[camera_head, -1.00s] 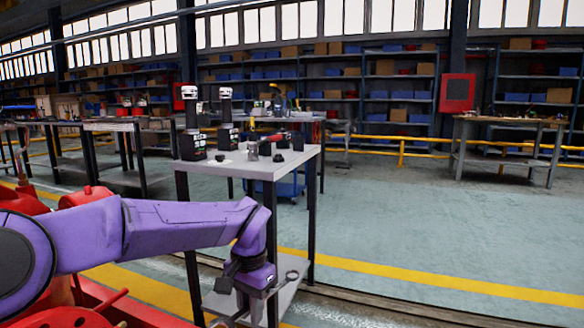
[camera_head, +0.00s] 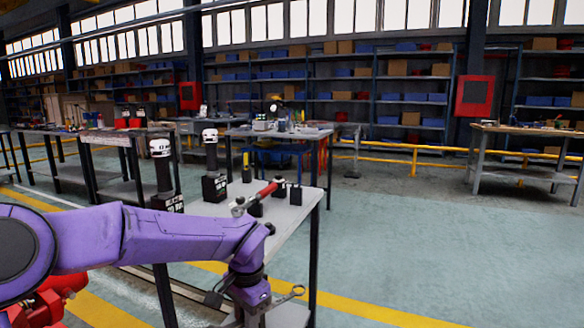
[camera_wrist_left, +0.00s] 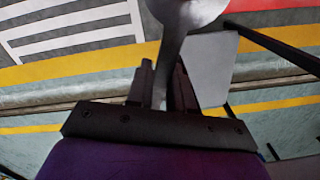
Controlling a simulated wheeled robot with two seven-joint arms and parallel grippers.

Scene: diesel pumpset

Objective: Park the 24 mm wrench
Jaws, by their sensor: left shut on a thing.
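My left gripper (camera_head: 254,312) hangs pointing down at the end of the purple arm, low in the head view. It is shut on the wrench (camera_head: 288,296), a grey metal tool with a ring end showing to the right of the fingers. In the left wrist view the wrench (camera_wrist_left: 181,42) stands between the two dark fingers (camera_wrist_left: 165,85), with its wide head at the top edge. The size marking cannot be read. The wrench is in the air beside the near table (camera_head: 308,207). My right gripper is not in view.
The table carries two black-and-white devices (camera_head: 162,175) (camera_head: 212,165), a red-handled tool (camera_head: 262,194) and small black blocks (camera_head: 296,194). A lower shelf (camera_head: 288,316) lies near the gripper. Open floor (camera_head: 400,240) extends to the right.

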